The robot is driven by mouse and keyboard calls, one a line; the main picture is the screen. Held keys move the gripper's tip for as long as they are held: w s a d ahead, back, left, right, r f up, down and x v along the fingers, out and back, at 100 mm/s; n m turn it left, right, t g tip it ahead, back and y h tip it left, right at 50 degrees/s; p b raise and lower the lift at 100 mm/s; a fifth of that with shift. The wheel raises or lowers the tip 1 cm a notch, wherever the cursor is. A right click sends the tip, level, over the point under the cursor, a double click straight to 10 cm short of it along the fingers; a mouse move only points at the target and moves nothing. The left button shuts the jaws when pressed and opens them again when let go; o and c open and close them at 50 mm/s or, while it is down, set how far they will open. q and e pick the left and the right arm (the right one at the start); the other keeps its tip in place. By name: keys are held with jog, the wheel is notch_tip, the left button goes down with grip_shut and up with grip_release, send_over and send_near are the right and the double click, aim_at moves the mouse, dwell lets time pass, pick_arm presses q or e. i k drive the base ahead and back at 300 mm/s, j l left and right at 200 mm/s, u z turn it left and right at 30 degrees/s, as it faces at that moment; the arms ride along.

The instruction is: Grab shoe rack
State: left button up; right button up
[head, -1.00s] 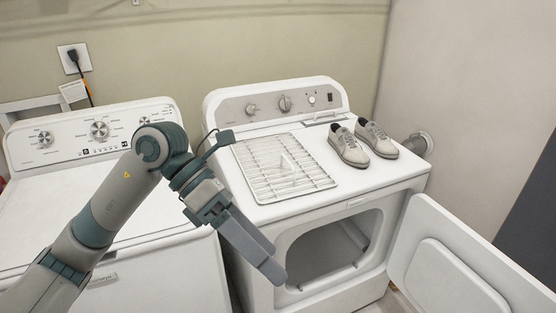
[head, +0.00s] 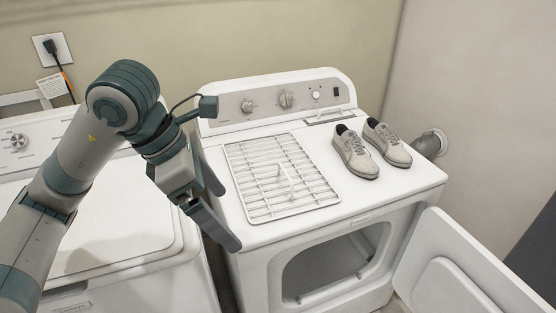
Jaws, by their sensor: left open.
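The shoe rack (head: 262,204) is a flat white wire grid with a small raised piece near its middle. It lies on top of the dryer (head: 385,206), on the left part of the top. My left gripper (head: 230,217) is open and empty, with its fingers pointing down and to the right. In the picture it is just left of the rack's left edge, near the dryer's left front edge; I see no contact with the rack. My right gripper is out of view.
A pair of grey shoes (head: 355,153) stands on the dryer to the right of the rack. The dryer door (head: 455,270) hangs open at the lower right. A washer (head: 110,225) stands at the left, partly behind my left arm. A wall closes off the right side.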

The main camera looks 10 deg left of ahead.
aim_at(280, 165)
jog(key=i, duration=0.95)
